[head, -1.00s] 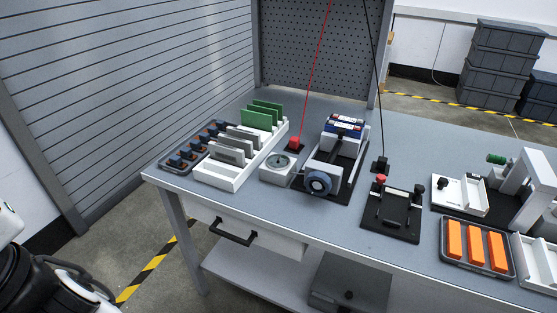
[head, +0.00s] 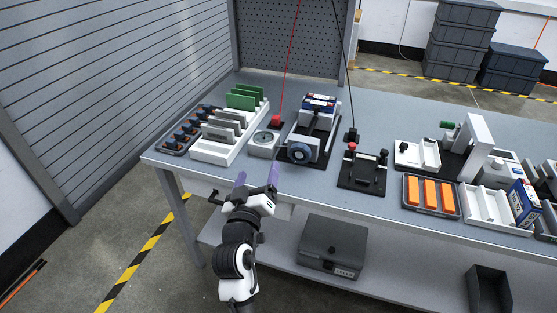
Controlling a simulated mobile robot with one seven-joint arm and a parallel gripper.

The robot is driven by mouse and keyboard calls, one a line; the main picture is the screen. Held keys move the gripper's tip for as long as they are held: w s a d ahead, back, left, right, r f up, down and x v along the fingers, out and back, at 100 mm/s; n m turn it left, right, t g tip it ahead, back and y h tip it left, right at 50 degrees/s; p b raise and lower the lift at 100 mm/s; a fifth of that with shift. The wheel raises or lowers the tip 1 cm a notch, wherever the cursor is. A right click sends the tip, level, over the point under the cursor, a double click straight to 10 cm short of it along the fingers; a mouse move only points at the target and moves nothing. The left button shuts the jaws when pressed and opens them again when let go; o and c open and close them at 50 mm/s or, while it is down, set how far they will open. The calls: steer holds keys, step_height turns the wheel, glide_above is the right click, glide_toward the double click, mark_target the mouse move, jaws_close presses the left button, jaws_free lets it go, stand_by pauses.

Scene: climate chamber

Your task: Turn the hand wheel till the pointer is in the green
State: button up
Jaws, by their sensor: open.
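The hand wheel (head: 299,153) is a dark blue-grey knob on the front of a pale clamp-like device (head: 309,141) on the bench. A small white box with a round dial (head: 263,139) stands just left of it. The pointer and the green zone are too small to make out. My gripper (head: 257,180) is open and empty, with two purple fingers pointing up toward the bench. It is at the bench's front edge, below and left of the hand wheel, apart from it.
A white rack with green and grey boards (head: 232,147) stands left of the dial. A black plate with red and black knobs (head: 362,173) lies right of the wheel. An orange-block tray (head: 431,196) is further right. A drawer handle (head: 213,199) juts from the bench front.

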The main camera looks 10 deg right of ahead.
mark_target(298, 155)
steer(key=s+d+f+m+g+h, duration=0.1)
steer(key=s+d+f+g+h, duration=0.1)
steer(key=s+d+f+g, duration=0.3)
steer(key=w+d+p, duration=0.1)
steer(key=w+d, duration=0.1)
steer(key=w, duration=0.2)
steer(key=w+d+t+p, duration=0.1)
steer(key=w+d, duration=0.2)
steer(key=w, duration=0.2)
steer(key=w+d+r+t+p, duration=0.1)
steer(key=w+d+p, duration=0.1)
steer(key=w, duration=0.2)
steer(key=shift+w+d, duration=0.25)
steer(key=shift+d, duration=0.15)
